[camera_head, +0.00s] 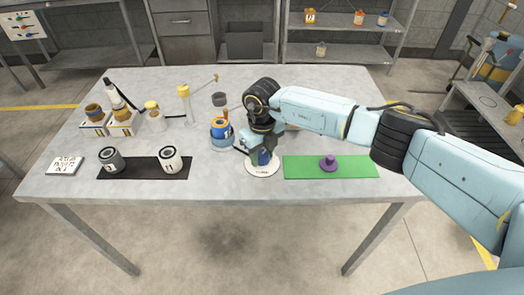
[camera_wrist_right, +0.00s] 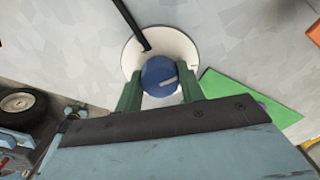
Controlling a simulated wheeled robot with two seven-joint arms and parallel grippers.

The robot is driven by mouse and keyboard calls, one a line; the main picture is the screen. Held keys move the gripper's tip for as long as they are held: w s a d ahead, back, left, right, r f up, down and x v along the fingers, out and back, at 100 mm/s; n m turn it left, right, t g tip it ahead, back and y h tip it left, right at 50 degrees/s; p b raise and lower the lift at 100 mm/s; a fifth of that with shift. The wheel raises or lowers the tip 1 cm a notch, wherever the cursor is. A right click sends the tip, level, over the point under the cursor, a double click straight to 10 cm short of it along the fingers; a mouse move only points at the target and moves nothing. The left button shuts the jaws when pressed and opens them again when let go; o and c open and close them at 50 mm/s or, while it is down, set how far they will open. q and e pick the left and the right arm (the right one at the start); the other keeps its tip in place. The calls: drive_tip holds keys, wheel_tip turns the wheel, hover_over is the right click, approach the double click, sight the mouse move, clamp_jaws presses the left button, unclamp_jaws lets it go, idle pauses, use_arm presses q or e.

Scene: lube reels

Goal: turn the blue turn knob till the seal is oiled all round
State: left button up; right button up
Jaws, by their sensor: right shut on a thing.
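The blue turn knob (camera_head: 261,157) stands on a round white base (camera_head: 262,169) near the front middle of the table. In the right wrist view the knob (camera_wrist_right: 160,76) has a pale mark on top, and the white base (camera_wrist_right: 185,45) shows around it. My right gripper (camera_wrist_right: 160,92) comes from above, its green fingers on both sides of the knob, shut on it. A thin black bar (camera_wrist_right: 131,24) reaches over the base close to the knob. I cannot make out the seal or any oil on it. My left gripper is not in view.
A green mat (camera_head: 300,170) with a purple knobbed piece (camera_head: 328,163) lies to the right.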

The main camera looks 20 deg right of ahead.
sight(262, 154)
drive_tip(key=m, duration=0.2)
drive_tip(key=shift+r+m+p, duration=0.1)
drive_tip(key=shift+m+p, duration=0.2)
drive_tip(key=shift+p, duration=0.1)
drive_tip(key=shift+m, duration=0.5)
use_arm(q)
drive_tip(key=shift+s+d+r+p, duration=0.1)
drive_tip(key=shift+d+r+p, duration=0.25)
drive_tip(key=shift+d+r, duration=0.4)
use_arm(e)
drive_tip(key=shift+m, duration=0.5)
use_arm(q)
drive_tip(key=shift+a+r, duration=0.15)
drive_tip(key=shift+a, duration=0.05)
use_arm(e)
drive_tip(key=o, duration=1)
drive_tip(key=shift+c, duration=0.2)
use_arm(q)
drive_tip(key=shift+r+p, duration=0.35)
drive_tip(key=shift+p, duration=0.1)
use_arm(e)
wheel_tip(262, 154, up, 13)
drive_tip(key=shift+r, duration=0.15)
